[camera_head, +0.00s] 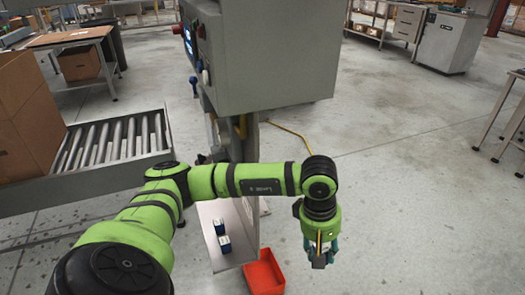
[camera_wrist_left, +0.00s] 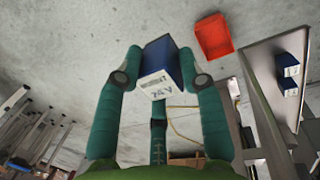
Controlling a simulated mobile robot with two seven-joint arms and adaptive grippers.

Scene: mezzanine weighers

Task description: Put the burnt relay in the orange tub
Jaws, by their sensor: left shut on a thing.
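My left gripper (camera_head: 322,252) is shut on a blue block with a white label, the burnt relay (camera_wrist_left: 158,66). The label's print ends in "24V"; the word above looks like "BURNT" but is blurred. In the head view the relay is a small dark shape between the fingers, held in the air. The orange tub (camera_head: 264,274), red-orange and open, is low at the bottom, left of my left gripper. The tub also shows in the left wrist view (camera_wrist_left: 213,38), up and right of the relay and apart from it. My right gripper is in neither view.
Two blue-and-white blocks (camera_head: 223,242) stand on a pale shelf (camera_head: 233,262) beside the tub. A large grey machine (camera_head: 270,60) rises behind my left arm. A roller conveyor (camera_head: 110,145) with a cardboard box (camera_head: 28,110) is at left.

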